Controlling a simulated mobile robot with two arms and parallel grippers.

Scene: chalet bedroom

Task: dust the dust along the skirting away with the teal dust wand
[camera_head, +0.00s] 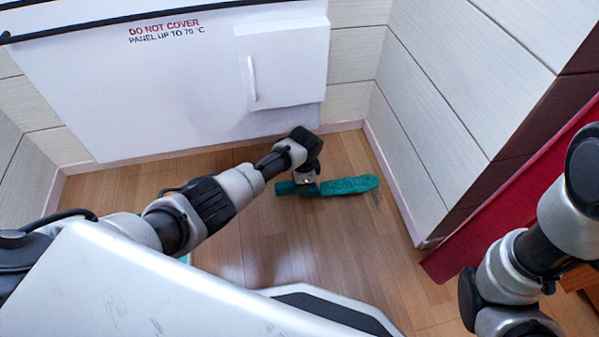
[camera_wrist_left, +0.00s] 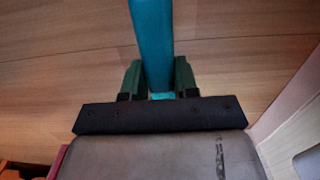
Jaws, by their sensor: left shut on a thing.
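The teal dust wand (camera_head: 348,186) is low over the wooden floor, its broad head pointing right towards the right-hand skirting (camera_head: 395,185). My left gripper (camera_head: 306,188) is shut on the wand's handle. In the left wrist view the wand's teal handle (camera_wrist_left: 152,45) runs between the two fingers of my left gripper (camera_wrist_left: 158,80). Small dark marks that may be dust (camera_head: 376,198) show on the floor just beyond the wand's tip, near the right skirting. I cannot tell whether the wand touches the floor. My right arm is at the right edge, and its gripper is out of view.
A white heater panel (camera_head: 190,90) with a "do not cover" label stands along the back wall. A red cloth-like panel (camera_head: 480,225) borders the floor at right. Wooden floor (camera_head: 340,250) is open between them. A teal object (camera_head: 185,258) shows partly behind my left arm.

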